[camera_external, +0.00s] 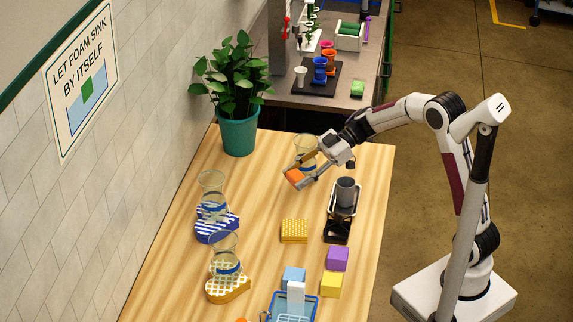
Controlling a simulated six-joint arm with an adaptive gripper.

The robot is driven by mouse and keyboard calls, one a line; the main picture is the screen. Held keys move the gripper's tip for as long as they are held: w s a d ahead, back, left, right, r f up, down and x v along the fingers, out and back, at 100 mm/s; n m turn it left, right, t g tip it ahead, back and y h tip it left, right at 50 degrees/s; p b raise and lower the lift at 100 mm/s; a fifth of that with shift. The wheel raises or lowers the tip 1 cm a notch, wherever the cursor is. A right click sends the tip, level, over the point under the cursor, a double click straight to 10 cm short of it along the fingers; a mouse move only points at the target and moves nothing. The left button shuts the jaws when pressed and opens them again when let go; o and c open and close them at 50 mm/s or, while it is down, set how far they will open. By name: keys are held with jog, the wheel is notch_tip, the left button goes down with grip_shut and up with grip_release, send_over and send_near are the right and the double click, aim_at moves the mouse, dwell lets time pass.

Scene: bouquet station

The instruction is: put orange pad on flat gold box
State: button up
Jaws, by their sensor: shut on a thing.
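The orange pad (294,177) is a small block held between the fingers of my gripper (299,174). My gripper is shut on it, above the far part of the wooden table. The flat gold box (294,231) is low, with a dotted top, and lies near the middle of the table. The pad is apart from the box, farther back. I cannot tell the exact height of the pad above the table.
A clear glass vessel (306,147) stands behind my gripper. A dark cup in a black stand (341,216) is right of the gold box. Glass vases on patterned boards (230,288) stand left.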

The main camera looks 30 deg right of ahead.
aim_at(297, 181)
jog(key=shift+s+a+n+g, duration=0.3)
jog(key=shift+s+a+g, duration=0.1)
jog(key=shift+s+a, duration=0.7)
jog(key=shift+s+f, duration=0.1)
jog(key=shift+f, duration=2.4)
jog(key=shift+f, duration=3.15)
jog(key=shift+f, duration=1.85)
jog(key=shift+f, duration=0.1)
